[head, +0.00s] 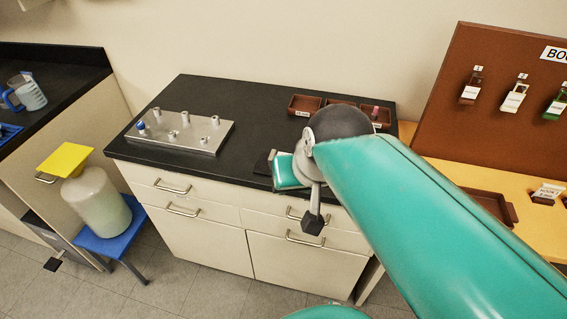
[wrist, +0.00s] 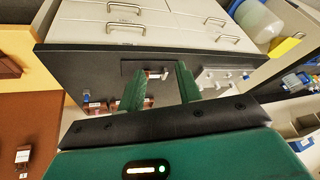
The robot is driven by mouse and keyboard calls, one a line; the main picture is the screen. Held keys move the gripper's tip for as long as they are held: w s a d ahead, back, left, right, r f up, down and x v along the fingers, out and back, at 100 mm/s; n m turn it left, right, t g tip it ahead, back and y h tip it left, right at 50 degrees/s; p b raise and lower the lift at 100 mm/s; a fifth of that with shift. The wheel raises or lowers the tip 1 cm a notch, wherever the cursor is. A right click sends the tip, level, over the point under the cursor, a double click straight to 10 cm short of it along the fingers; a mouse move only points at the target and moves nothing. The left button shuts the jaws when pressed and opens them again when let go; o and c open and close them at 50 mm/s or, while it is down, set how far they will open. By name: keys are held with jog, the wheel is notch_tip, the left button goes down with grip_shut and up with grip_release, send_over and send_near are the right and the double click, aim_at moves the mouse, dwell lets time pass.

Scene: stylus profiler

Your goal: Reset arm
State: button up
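My teal arm crosses the right half of the head view and ends above the front of the black-topped counter (head: 262,98). In the head view my gripper's fingers are mostly hidden behind the arm. The wrist view shows my gripper (wrist: 160,82) with its two green fingers apart and nothing held between them. The dark counter top (wrist: 85,62) lies beyond the fingers in that view. A dark flat piece with a small pale and reddish item (wrist: 157,73) shows in line with the gap; its distance from the fingers is unclear.
A metal plate with several posts (head: 182,132) lies on the counter's left. Small brown trays (head: 304,104) stand at its back right. A brown board (head: 500,130) rises at right over a yellow table. A bottle (head: 95,200) stands on a blue stool at left. Mid-counter is clear.

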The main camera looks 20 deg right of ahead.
jog(key=shift+s+a+f+n, duration=0.15)
jog(key=shift+s+f+n, duration=0.05)
jog(key=shift+s+n, duration=0.8)
dwell(0.5)
